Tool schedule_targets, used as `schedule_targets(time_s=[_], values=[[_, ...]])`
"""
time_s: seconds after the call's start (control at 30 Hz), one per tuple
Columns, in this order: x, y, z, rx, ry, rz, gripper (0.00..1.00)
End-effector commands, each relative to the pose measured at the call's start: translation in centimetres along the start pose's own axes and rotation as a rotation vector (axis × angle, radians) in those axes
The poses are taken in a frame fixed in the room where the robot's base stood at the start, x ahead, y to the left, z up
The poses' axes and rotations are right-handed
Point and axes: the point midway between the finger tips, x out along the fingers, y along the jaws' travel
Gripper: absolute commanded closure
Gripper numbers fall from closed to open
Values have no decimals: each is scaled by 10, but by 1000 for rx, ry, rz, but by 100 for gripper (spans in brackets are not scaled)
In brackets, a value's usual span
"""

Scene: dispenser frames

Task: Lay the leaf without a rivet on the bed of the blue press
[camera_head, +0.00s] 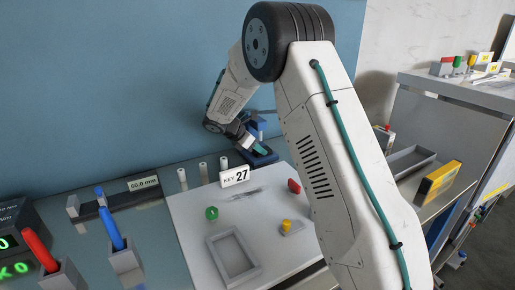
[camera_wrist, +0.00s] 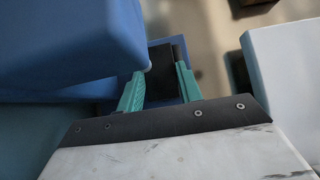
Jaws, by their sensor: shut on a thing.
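The blue press (camera_head: 260,155) stands against the blue wall at the back, partly hidden by my arm. It also shows in the wrist view, where its large blue upper part (camera_wrist: 65,45) fills the upper left. My gripper (camera_head: 260,149) is at the press, low over its base. In the wrist view the two teal fingers of my gripper (camera_wrist: 160,82) are beside the press's upper part. A dark flat piece (camera_wrist: 162,57) shows between the fingertips; I take it for the held leaf, but cannot see a rivet or whether it touches the bed.
A white board holds a grey tray (camera_head: 213,245), a green piece (camera_head: 211,213), a red piece (camera_head: 294,186) and a yellow piece (camera_head: 287,226). A pale block (camera_wrist: 285,65) is close on the wrist view's right.

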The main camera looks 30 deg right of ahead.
Motion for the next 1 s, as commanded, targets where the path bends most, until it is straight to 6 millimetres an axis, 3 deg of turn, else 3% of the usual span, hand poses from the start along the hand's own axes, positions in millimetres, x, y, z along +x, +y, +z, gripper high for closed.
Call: schedule_targets(time_s=[0.07,0.1,0.17,0.57,1.0], values=[[2,0,-2,-1,0,0,93],[2,0,-2,-1,0,0,56],[1,0,-2,-1,0,0,43],[-8,0,0,0,0,3,43],[-95,0,0,0,0,4,43]])
